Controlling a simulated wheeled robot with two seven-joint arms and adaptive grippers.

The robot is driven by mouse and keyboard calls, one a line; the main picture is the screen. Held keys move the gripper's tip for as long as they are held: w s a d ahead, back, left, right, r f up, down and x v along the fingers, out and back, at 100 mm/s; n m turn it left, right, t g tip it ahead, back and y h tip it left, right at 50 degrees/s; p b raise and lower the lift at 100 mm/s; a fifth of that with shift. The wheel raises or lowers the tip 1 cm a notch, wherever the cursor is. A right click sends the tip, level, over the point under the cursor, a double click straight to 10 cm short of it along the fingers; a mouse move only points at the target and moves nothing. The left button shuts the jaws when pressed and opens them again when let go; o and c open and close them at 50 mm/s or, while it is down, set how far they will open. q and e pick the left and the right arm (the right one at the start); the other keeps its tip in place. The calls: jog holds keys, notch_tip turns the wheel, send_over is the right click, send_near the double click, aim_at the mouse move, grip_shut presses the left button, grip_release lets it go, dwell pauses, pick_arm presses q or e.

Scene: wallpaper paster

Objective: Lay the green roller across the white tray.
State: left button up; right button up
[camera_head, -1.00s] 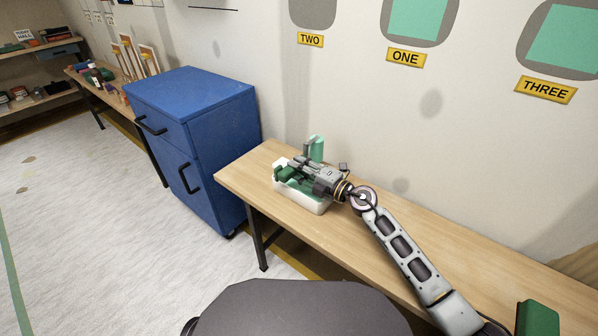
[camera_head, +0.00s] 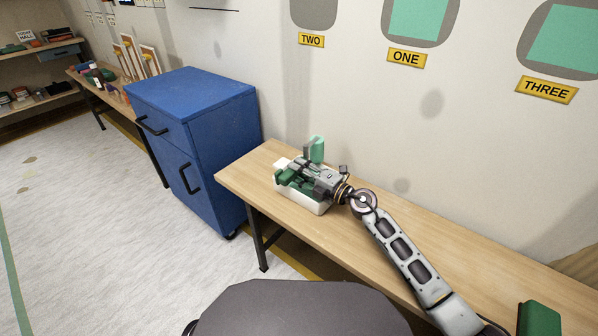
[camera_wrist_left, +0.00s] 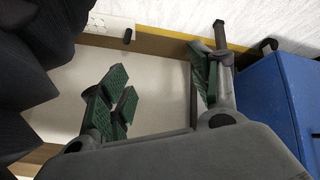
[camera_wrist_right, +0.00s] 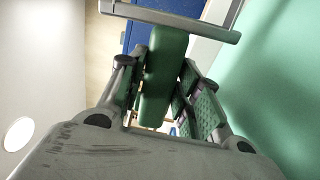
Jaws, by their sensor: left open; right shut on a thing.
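The white tray (camera_head: 301,200) sits near the left end of the wooden table. My right gripper (camera_head: 291,173) is over it, shut on the green roller. In the right wrist view the roller's green part (camera_wrist_right: 163,75) lies between the fingers (camera_wrist_right: 160,95). In the head view the fingers partly hide the roller, and I cannot tell whether it touches the tray. My left gripper (camera_wrist_left: 160,92) is open and empty in its wrist view, with dark green finger pads. It is out of the head view.
A teal upright piece (camera_head: 315,148) stands just behind the right gripper. A blue cabinet (camera_head: 195,130) is left of the wooden table (camera_head: 400,225). A dark green object (camera_head: 538,319) lies at the lower right. The table between is largely clear beside my arm.

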jog(key=o, duration=0.8)
jog(key=shift+d+f, duration=0.1)
jog(key=shift+f, duration=0.55)
pick_arm(q)
jog(key=shift+s+f, duration=0.2)
pick_arm(e)
jog(key=shift+o, duration=0.8)
jog(key=shift+r, duration=0.65)
jog(key=p+v, duration=0.1)
jog(key=v, duration=0.6)
jog(key=p+v, duration=0.1)
jog(key=v, duration=0.3)
jog(key=shift+r+p, duration=0.3)
jog(key=shift+p, duration=0.05)
pick_arm(q)
jog(key=shift+m+g+y, duration=0.3)
jog(key=shift+g+y, duration=0.1)
jog(key=shift+g, duration=0.2)
jog(key=r, duration=0.4)
jog(key=a+r, duration=0.1)
jog(key=r, duration=0.1)
jog(key=shift+w, duration=0.2)
pick_arm(e)
jog(key=shift+s+d, duration=0.2)
jog(key=shift+d, duration=0.2)
